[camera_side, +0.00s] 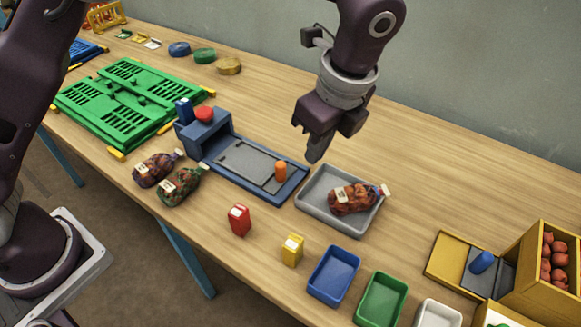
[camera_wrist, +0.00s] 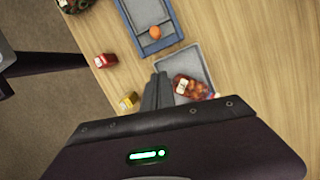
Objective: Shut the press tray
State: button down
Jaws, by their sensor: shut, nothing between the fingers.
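The press (camera_side: 203,138) is a blue housing with a red dome on top, at the middle left of the side view. Its grey press tray (camera_side: 248,160) lies slid out along the blue base, with an upright orange knob (camera_side: 281,170) near the right end. In the wrist view the tray (camera_wrist: 147,13) and the orange knob (camera_wrist: 155,32) show at the top. My gripper (camera_side: 316,155) is shut and empty, pointing down above the table, right of the knob and by the grey bin's back edge. Its fingers (camera_wrist: 157,92) overlap that bin in the wrist view.
A grey bin (camera_side: 312,213) holding a filled sack (camera_side: 352,199) stands right of the press. Two sacks (camera_side: 180,186) lie in front of it. Red (camera_side: 239,220) and yellow (camera_side: 292,250) blocks and blue (camera_side: 333,271) and green bins stand nearer. Free table lies behind.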

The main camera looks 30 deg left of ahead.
jog(key=x, duration=1)
jog(key=shift+w+f, duration=0.1)
jog(key=shift+f, duration=0.25)
jog(key=a, duration=0.2)
jog(key=shift+w+a+r, duration=0.15)
jog(key=shift+w+a, duration=0.3)
jog(key=shift+a, duration=0.35)
jog(key=shift+a, duration=0.1)
